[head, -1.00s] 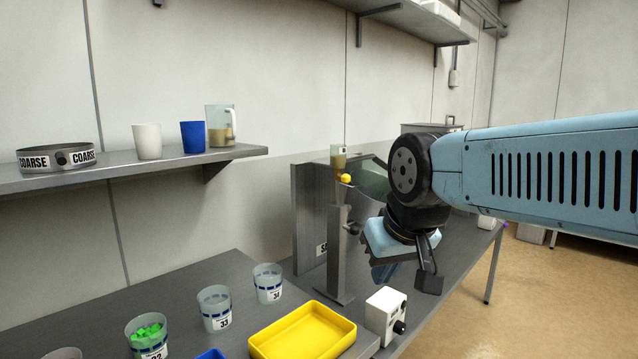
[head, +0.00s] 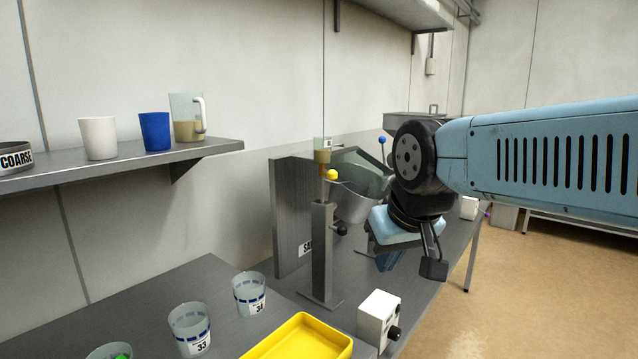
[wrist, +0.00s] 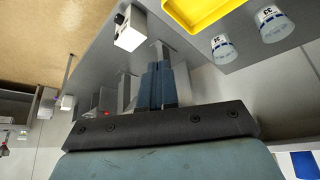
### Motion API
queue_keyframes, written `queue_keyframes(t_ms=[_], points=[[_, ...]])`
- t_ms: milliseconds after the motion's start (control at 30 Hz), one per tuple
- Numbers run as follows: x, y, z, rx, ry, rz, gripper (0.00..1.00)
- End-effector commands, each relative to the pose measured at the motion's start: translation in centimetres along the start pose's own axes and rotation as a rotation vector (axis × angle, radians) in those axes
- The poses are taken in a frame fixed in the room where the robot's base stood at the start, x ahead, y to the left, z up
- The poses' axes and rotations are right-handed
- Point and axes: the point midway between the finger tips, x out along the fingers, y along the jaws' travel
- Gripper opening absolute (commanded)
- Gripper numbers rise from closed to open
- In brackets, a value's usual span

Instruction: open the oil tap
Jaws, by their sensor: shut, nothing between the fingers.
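A grey metal post (head: 322,250) stands on the bench in the head view. At its top is a small clear cup (head: 322,150) of amber liquid, with a yellow ball knob (head: 332,174) beside it; I take this to be the oil tap. A dark knob (head: 341,229) sticks out lower on the post. My gripper (head: 388,263) is to the right of the post and lower than the yellow knob, apart from it. In the wrist view its blue fingers (wrist: 158,84) are together and empty. The yellow knob cannot be made out in the wrist view.
A hood with a dark panel (head: 291,215) and a metal pan stands behind the post. A white box (head: 379,318) with a black knob, a yellow tray (head: 300,340) and several numbered cups stand in front. A wall shelf (head: 205,149) holds cups and a jug (head: 187,118).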

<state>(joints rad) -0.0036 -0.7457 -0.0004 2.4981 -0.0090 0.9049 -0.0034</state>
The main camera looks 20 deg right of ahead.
Motion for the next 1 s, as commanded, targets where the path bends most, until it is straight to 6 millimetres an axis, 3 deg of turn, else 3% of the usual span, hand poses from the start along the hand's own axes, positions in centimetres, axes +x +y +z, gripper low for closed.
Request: queue_keyframes(t_ms=[167, 467, 767, 1000], points=[[1.4, -0.1, -0.1, -0.141, -0.101, 0.062, 0.0], [5.0, 3.3, -2.2, -0.661, -0.433, 0.305, 0.0], [7.5, 4.5, -8.3, -1.193, -0.736, 0.608, 0.0], [9.5, 1.4, -15.2, -1.589, -0.93, 0.917, 0.0]])
